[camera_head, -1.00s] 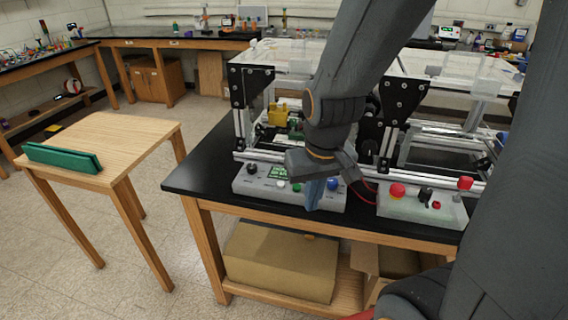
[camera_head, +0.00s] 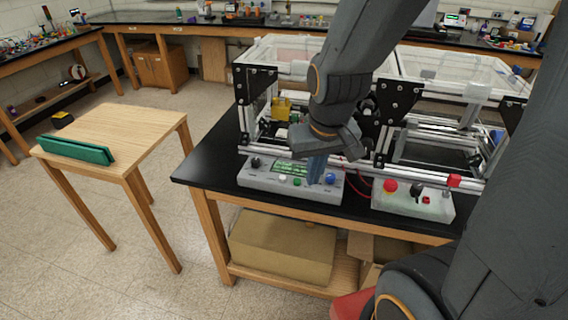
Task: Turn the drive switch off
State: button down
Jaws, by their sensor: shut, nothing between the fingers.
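My gripper (camera_head: 316,172) has blue fingers and is shut and empty. It points down over the right part of the left grey control box (camera_head: 262,184), just left of a blue button (camera_head: 331,178). I cannot tell whether the fingertips touch the box. This box also carries a black knob (camera_head: 255,162), a green display and small white and green buttons. The right control box (camera_head: 398,204) carries a red mushroom button (camera_head: 390,186), a black knob (camera_head: 416,189), a small red button (camera_head: 426,200) and a raised red part (camera_head: 453,181). No label shows which control is the drive switch.
An aluminium extrusion frame (camera_head: 437,135) with black plates stands behind the boxes on the black-topped bench (camera_head: 208,178). Red cables run between the boxes. A wooden table (camera_head: 125,130) with a green item (camera_head: 75,150) stands left. Floor between table and bench is clear.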

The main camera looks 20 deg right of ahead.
aim_at(415, 191)
jog(key=z, duration=1.45)
